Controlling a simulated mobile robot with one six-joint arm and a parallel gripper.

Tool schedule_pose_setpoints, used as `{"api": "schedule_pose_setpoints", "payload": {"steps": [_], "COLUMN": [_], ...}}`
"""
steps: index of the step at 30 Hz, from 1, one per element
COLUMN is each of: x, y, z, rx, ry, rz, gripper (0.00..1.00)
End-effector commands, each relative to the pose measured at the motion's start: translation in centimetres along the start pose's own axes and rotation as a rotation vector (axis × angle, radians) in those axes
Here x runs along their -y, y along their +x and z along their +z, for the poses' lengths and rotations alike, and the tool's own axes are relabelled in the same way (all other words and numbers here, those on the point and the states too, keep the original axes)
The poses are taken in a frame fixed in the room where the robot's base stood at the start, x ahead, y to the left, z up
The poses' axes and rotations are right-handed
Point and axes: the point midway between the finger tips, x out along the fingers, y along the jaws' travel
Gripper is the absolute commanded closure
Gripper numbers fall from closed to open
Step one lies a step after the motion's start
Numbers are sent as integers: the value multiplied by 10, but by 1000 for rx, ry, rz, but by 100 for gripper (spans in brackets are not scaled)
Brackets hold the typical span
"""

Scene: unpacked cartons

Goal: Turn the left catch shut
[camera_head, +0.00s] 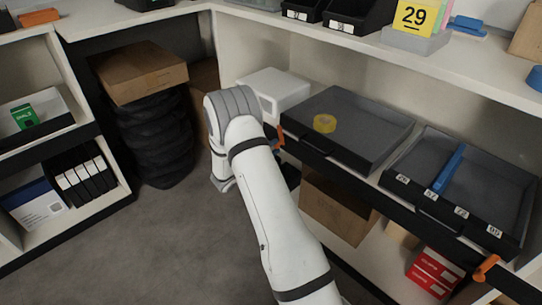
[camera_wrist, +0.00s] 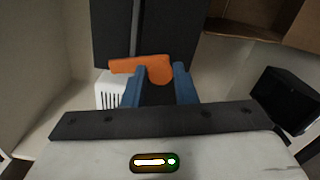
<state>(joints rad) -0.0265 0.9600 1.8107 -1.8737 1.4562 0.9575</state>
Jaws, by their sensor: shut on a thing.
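The left catch (camera_wrist: 126,66) is orange and sits at the edge of a dark panel in the wrist view, its lever pointing left and nearly level in that picture. My gripper (camera_wrist: 160,71) has its two blue fingers on either side of the catch's rounded end and is shut on it. In the head view a small part of the left catch (camera_head: 280,136) shows beside my white arm, at the left end of the dark shelf edge. My arm hides most of the gripper there. A second orange catch (camera_head: 486,267) is at the right end of that edge.
A white box (camera_head: 273,88) stands behind the left catch. A brown carton (camera_head: 337,207) is below. Grey floor (camera_head: 160,235) is open at left.

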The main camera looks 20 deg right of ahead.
Motion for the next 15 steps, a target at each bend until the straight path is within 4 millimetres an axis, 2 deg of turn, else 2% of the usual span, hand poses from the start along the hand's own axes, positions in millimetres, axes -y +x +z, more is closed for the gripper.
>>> {"api": "schedule_pose_setpoints", "payload": {"steps": [1, 15], "x": [6, 5], "y": [3, 2], "z": [2, 3], "rx": [11, 11], "ry": [36, 252], "rz": [-3, -4], "gripper": [98, 98]}}
